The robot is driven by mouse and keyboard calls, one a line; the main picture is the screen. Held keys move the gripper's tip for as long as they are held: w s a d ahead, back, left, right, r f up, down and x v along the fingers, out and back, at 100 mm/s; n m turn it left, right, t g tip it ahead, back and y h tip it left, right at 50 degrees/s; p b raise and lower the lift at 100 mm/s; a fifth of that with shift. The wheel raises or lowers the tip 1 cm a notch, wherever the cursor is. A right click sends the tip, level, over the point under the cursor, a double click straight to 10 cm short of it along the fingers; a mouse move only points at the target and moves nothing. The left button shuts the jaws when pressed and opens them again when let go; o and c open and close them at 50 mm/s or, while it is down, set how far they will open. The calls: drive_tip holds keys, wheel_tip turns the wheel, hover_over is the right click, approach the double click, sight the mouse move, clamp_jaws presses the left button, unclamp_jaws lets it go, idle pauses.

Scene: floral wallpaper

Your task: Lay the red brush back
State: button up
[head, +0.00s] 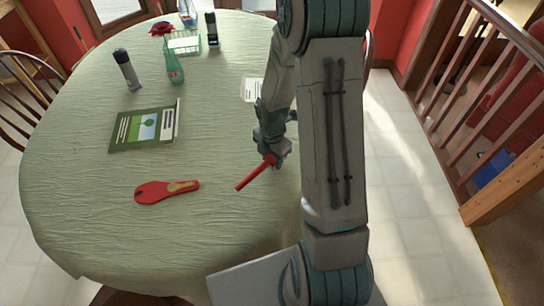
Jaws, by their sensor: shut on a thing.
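The red brush (254,174) shows as a thin red stick, slanting down and left out of my gripper (275,160). My gripper is shut on its upper right end, over the right part of the table. Whether the lower end touches the cloth, I cannot tell. A flat red rest (150,192) with a tan patch lies on the cloth to the left of the brush, with a gap between them. The fingertips are partly hidden by the gripper body.
The round table (80,200) has a pale green cloth. The front cloth is clear.

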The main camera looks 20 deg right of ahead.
drive_tip(key=shift+f+b, duration=0.5)
drive_tip(key=shift+f, duration=0.15)
drive_tip(key=o, duration=1.3)
drive_tip(key=shift+c, duration=0.2)
